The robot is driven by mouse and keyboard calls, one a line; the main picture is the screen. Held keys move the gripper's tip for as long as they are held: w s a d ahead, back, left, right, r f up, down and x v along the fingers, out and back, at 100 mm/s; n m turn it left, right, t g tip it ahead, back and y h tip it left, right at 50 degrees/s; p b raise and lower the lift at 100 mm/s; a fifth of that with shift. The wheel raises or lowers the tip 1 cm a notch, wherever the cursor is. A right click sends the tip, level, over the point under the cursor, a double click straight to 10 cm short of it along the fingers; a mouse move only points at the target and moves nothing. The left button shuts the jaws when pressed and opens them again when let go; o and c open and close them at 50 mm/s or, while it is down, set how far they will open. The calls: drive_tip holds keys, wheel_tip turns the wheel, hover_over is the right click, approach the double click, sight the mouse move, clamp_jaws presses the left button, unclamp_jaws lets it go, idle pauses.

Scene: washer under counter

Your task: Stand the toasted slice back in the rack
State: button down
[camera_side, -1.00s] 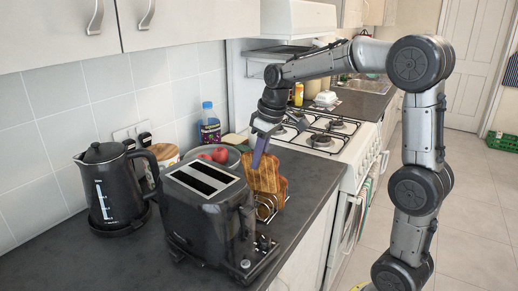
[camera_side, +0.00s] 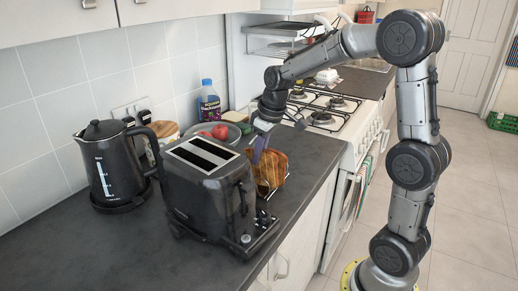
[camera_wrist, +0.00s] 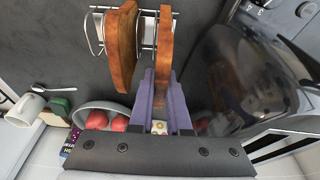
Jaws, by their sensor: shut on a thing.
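My gripper (camera_wrist: 163,84), with purple fingers, is shut on a brown toasted slice (camera_wrist: 165,42), which it holds upright on edge. In the side view my gripper (camera_side: 259,151) points down just behind the toaster. The wire rack (camera_wrist: 150,30) is under and beside the held slice. A second slice (camera_wrist: 121,48) stands in the rack to the left, roughly parallel and apart from the held one. In the side view the slices (camera_side: 271,168) overlap, and the toaster hides part of the rack (camera_side: 264,188). I cannot tell whether the held slice's lower edge is seated.
The black toaster (camera_side: 208,195) stands close beside the rack and fills the right of the wrist view. A bowl of red fruit (camera_side: 222,133), a bottle (camera_side: 208,104) and a kettle (camera_side: 105,168) are near the wall. The front left counter is clear.

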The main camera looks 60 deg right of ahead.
drive_tip(key=shift+f, duration=0.25)
drive_tip(key=c, duration=0.8)
unclamp_jaws()
drive_tip(key=shift+w+r+v, duration=0.1)
drive_tip(key=shift+w+v, duration=0.2)
drive_tip(key=shift+v, duration=0.85)
drive_tip(key=shift+w+r+v, duration=0.1)
drive_tip(key=shift+w+v, duration=0.15)
drive_tip(key=shift+v, duration=0.9)
drive_tip(key=shift+w+v, duration=0.3)
drive_tip(key=shift+v, duration=0.85)
